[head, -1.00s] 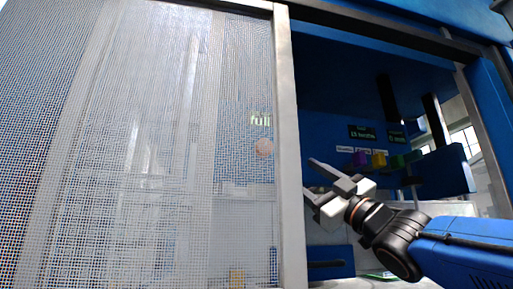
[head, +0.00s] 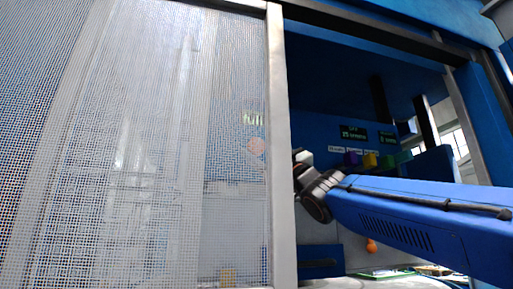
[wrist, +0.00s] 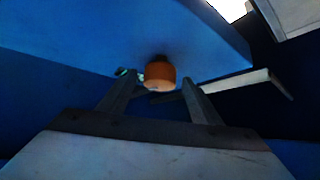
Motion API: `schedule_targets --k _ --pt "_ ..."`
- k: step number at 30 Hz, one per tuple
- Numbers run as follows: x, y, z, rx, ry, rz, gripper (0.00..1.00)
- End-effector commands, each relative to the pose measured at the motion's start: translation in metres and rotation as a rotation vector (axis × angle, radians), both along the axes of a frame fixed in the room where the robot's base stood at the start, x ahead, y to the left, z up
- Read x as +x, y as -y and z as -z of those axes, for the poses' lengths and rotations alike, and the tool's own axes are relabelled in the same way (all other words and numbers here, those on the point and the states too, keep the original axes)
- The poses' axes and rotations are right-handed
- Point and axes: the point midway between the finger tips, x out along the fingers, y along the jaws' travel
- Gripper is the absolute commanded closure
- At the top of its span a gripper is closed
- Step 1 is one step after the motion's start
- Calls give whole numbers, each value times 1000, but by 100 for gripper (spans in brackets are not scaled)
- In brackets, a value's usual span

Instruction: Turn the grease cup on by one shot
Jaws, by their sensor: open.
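An orange-brown cylindrical cap, seemingly the grease cup (wrist: 160,74), hangs below a blue surface in the wrist view. My gripper (wrist: 159,84) is open, with one finger on each side of the cap in the picture. I cannot tell whether the cap is between the fingers or just beyond them; no contact is clear. In the head view, a round orange thing (head: 256,146) shows blurred through the mesh below a "full" label (head: 253,119). It may be the same cup. My fingers are hidden there behind the grey post and mesh.
A mesh guard (head: 120,150) covers the left, ending at a grey upright post (head: 281,150). My arm reaches through the opening on its right. Inside are dark display panels (head: 354,132), coloured blocks (head: 370,160) and a small orange ball-like part (head: 371,246) under my arm.

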Motion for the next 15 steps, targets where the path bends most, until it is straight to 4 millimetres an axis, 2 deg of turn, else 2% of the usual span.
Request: schedule_targets --k 6,15 --pt "10 -10 -11 0 0 0 42" --pt "12 -12 -14 0 0 0 42"
